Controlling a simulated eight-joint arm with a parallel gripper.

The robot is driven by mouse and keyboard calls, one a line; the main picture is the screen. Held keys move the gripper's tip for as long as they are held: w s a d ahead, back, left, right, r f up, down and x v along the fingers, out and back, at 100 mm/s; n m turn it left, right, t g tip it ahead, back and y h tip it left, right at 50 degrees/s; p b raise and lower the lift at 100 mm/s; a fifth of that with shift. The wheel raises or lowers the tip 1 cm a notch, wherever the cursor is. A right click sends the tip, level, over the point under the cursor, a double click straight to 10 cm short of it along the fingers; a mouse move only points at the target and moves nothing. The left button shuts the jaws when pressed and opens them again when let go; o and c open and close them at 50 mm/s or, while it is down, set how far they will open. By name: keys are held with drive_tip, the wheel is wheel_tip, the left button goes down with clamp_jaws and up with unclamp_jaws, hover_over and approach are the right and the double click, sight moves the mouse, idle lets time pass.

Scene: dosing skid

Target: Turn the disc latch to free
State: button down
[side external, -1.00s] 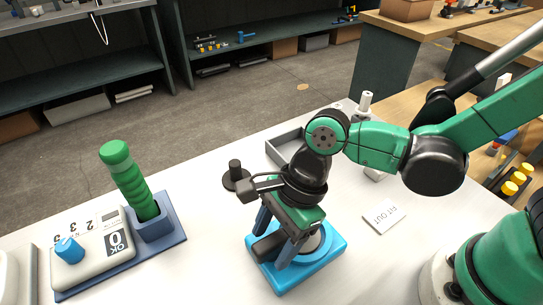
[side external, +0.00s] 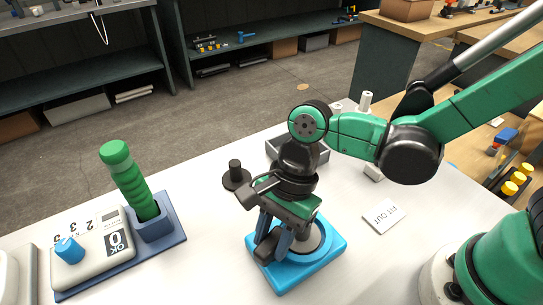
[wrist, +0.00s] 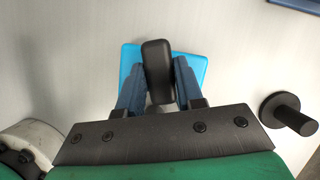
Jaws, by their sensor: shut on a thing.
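The disc latch has a light blue square base (side external: 332,246) on the white table, with a grey disc (side external: 319,240) partly hidden behind my gripper. A black handle (wrist: 158,75) sits over the disc and shows at the front left of the base in the side view (side external: 265,250). My gripper (side external: 269,242) has its two blue-grey fingers on either side of this handle and is shut on it. In the wrist view the handle lies between the fingers, slightly tilted, and the blue base (wrist: 130,62) shows behind. Any markings on the latch are hidden.
A black peg on a round foot (side external: 236,176) stands close beside my gripper. A grey tray (side external: 318,156) lies behind it. A "FIT OUT" card (side external: 385,216) lies to the right. A green-handled tool (side external: 130,180) and a dial box (side external: 92,250) stand left.

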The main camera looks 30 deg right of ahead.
sight(270, 239)
drive_tip(key=n+g+h, duration=0.1)
drive_tip(key=n, duration=0.2)
drive_tip(key=n+g, duration=0.1)
drive_tip(key=n, duration=0.3)
drive_tip(key=shift+w+a+h, duration=0.1)
drive_tip(key=shift+w+h, duration=0.05)
drive_tip(key=shift+h, duration=0.25)
drive_tip(key=n+h, duration=0.1)
drive_tip(key=n, duration=0.2)
drive_tip(key=n+g+h, duration=0.1)
drive_tip(key=n, duration=0.3)
drive_tip(key=shift+a+h, duration=0.1)
drive_tip(key=shift+h, duration=0.2)
drive_tip(key=c, duration=0.6)
unclamp_jaws()
drive_tip(key=shift+o, duration=0.2)
drive_tip(key=shift+v, duration=2.8)
